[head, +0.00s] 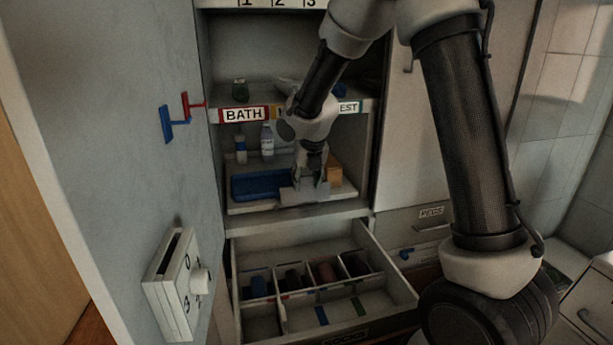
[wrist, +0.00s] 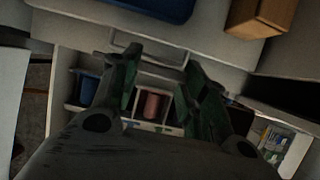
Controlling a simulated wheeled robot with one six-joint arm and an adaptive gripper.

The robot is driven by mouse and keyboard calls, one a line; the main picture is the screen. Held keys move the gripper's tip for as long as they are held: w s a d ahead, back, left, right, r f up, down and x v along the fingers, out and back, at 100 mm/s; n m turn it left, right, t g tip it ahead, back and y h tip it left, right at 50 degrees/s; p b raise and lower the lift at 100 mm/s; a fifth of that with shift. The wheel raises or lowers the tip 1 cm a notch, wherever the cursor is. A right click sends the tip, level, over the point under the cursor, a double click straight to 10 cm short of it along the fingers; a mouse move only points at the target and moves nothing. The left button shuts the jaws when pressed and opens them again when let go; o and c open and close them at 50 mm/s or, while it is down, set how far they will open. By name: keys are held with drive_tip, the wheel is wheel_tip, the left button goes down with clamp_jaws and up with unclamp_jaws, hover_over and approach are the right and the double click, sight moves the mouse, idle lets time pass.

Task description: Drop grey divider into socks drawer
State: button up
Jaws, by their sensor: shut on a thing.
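My gripper (head: 312,180) is shut on the grey divider (head: 297,195), holding it at the lower shelf, above and behind the open drawer. The fingers also show in the wrist view (wrist: 160,78), with a pale grey piece, probably the divider (wrist: 152,52), beyond their tips. The socks drawer (head: 408,292) is pulled out below, its front label partly dark. Its back row has several compartments with rolled socks: blue (head: 258,286), dark, and reddish (head: 327,272). The wider front section is mostly empty, with blue and green strips on its floor. The divider's full outline is partly hidden by the fingers.
A blue tray (head: 257,186) and an orange-brown box (head: 334,172) stand on the lower shelf beside my gripper. Bottles (head: 267,139) stand behind. The shelf labelled BATH (head: 243,115) lies above. The open cabinet door (head: 120,130) with a dial box (head: 178,285) is at left.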

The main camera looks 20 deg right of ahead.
drive_tip(key=shift+f, duration=2.45)
drive_tip(key=o, duration=1.1)
drive_tip(key=shift+r, duration=0.15)
wheel_tip(320, 180, up, 11)
hover_over(306, 195)
drive_tip(key=s, duration=0.5)
drive_tip(key=shift+s, duration=0.1)
